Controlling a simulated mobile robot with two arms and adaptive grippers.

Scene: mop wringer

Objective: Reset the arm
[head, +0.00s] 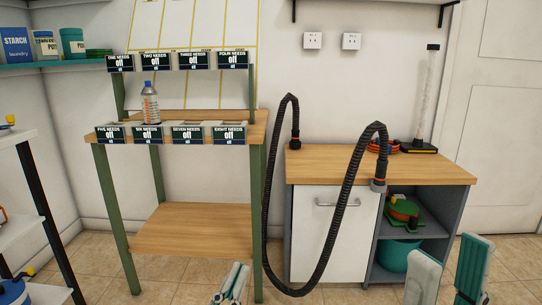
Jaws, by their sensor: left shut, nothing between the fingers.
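My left gripper (234,284) shows at the bottom edge of the head view, low in front of the green-legged shelf. Its fingers are together with nothing between them. My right gripper (452,264) is at the bottom right, in front of the cabinet's right side and the door. Its two pale and teal fingers stand well apart, and no object shows between them. The rest of both arms is out of view.
A shelf unit (205,225) holds a bottle (150,104) and several labels. A cabinet (323,220) with a wooden top (340,165) stands at centre right. A black hose (333,238) loops down in front of it. White shelves (22,182) are at left.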

